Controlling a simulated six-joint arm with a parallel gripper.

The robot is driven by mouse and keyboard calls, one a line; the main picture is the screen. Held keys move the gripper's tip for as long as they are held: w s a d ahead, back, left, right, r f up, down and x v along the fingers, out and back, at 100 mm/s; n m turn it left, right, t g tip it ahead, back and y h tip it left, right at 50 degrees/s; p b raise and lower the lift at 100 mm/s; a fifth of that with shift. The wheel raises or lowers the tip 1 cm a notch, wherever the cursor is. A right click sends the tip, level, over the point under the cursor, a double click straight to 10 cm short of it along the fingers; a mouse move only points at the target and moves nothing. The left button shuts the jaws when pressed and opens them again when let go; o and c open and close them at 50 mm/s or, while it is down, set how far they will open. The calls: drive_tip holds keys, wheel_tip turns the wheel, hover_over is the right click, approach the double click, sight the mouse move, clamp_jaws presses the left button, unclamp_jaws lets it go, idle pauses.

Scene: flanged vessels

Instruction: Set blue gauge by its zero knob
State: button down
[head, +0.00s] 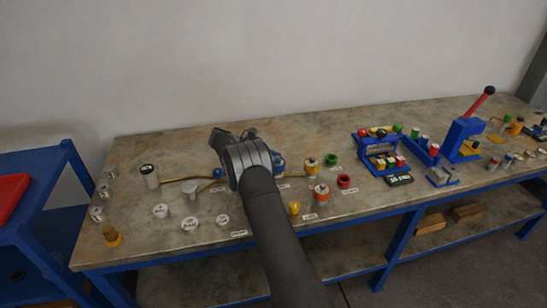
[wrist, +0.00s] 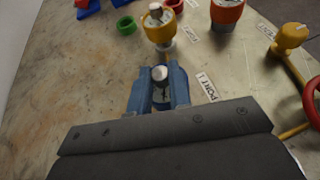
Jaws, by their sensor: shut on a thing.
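In the wrist view my gripper (wrist: 160,90) has its two blue fingers shut on a small white-topped knob (wrist: 160,73). A grey piece shows below the knob, between the fingers. I cannot tell a blue gauge body apart from the blue fingers here, and any dial is hidden. In the head view my dark arm covers most of this spot. A little blue (head: 279,162) shows just right of the wrist, and I cannot tell whether it is finger or gauge.
A label reading PORT 1 (wrist: 207,88) lies right of the fingers. A yellow vessel (wrist: 161,28), a green ring (wrist: 126,26) and an orange vessel (wrist: 227,12) stand beyond. A yellow pipe with a blue ball (head: 218,173) runs left of my wrist. The bench (head: 135,220) has bare room at front left.

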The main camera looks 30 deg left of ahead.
idle(0.5)
drive_tip(key=c, duration=1.3)
unclamp_jaws()
drive_tip(key=shift+v, duration=3.75)
drive_tip(key=shift+w, duration=0.15)
drive_tip(key=x, duration=0.7)
drive_tip(key=shift+d, duration=0.2)
